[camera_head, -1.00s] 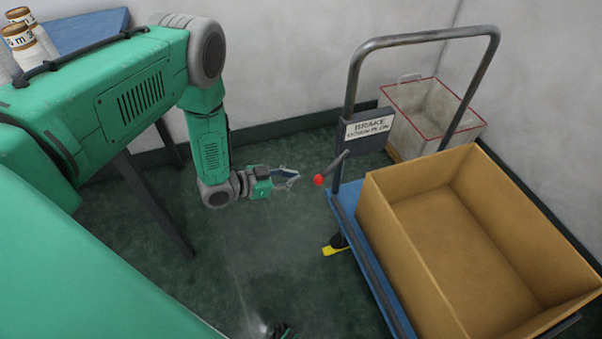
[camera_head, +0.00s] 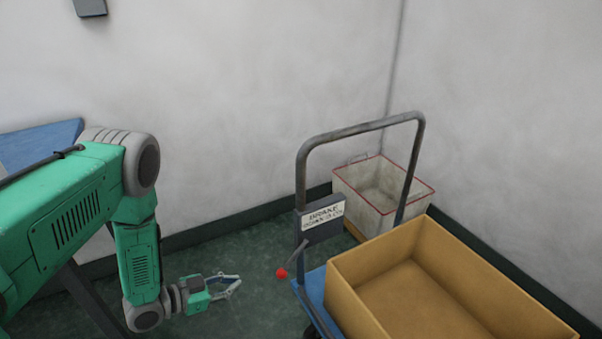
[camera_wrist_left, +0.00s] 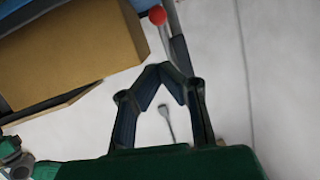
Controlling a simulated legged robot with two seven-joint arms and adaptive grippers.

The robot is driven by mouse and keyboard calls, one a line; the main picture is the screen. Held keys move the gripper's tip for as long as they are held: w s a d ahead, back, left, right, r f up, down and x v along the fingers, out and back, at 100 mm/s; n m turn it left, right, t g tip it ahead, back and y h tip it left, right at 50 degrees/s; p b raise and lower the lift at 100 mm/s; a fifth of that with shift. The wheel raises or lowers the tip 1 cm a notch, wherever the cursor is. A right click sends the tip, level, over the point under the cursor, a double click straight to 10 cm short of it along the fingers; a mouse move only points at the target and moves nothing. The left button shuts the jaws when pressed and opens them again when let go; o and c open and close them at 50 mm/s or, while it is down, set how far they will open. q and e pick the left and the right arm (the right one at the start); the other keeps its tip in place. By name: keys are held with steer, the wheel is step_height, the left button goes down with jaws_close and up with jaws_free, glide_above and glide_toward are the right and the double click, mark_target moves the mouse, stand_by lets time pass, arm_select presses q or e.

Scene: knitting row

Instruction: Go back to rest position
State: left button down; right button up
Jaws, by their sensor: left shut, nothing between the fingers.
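My left gripper (camera_head: 236,283) is shut and empty at the end of the green arm that comes in from the left. In the left wrist view its fingertips (camera_wrist_left: 160,68) meet, with nothing between them. It points right, towards the red ball knob (camera_head: 281,273) of the brake lever on the cart, with a gap between them. The knob also shows in the left wrist view (camera_wrist_left: 157,15), beyond the fingertips. My right gripper is not in view.
The cart has a grey push handle (camera_head: 362,128), a brake sign (camera_head: 323,217) and a blue deck (camera_head: 316,300). An open, empty cardboard box (camera_head: 375,252) sits on it. A white bin with red rim (camera_head: 366,198) stands behind. Pale walls enclose the corner.

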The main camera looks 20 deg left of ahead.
arm_select(q)
steer(key=s+d+f+n+g+y, duration=0.3)
steer(key=s+d+n+g+y, duration=0.25)
steer(key=s, duration=0.35)
steer(key=s+r+n+g+y, duration=0.2)
steer(key=s+g, duration=0.3)
steer(key=s, duration=1.1)
steer(key=shift+d+r+g, duration=0.25)
steer(key=shift+r+g, duration=0.1)
steer(key=shift+r, duration=0.3)
steer(key=shift+y, duration=0.25)
